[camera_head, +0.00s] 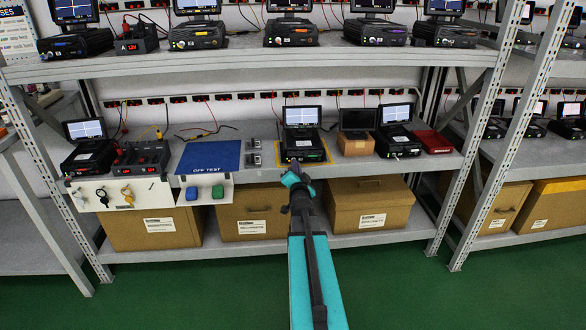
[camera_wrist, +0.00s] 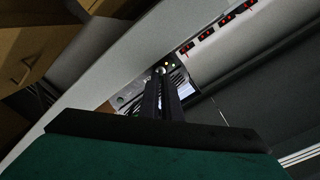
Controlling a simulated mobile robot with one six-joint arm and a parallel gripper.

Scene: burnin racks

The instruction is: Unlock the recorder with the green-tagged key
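The recorder (camera_head: 303,147), a black box with a lit screen, stands inside a yellow outline on the middle shelf. Its front also shows in the wrist view, with a round silver piece (camera_wrist: 160,70) and a small green light beside it. My gripper (camera_head: 290,178) is just in front of and below the recorder's front. In the wrist view the dark fingers (camera_wrist: 161,84) lie close together and point at that front. I cannot see whether they hold anything. Keys with dark (camera_head: 101,193) and yellowish (camera_head: 127,194) tags hang on the white panel at left. I see no green-tagged key.
A small brown box (camera_head: 356,144) and other recorders stand to the right. Cardboard boxes (camera_head: 368,204) fill the lower shelf.

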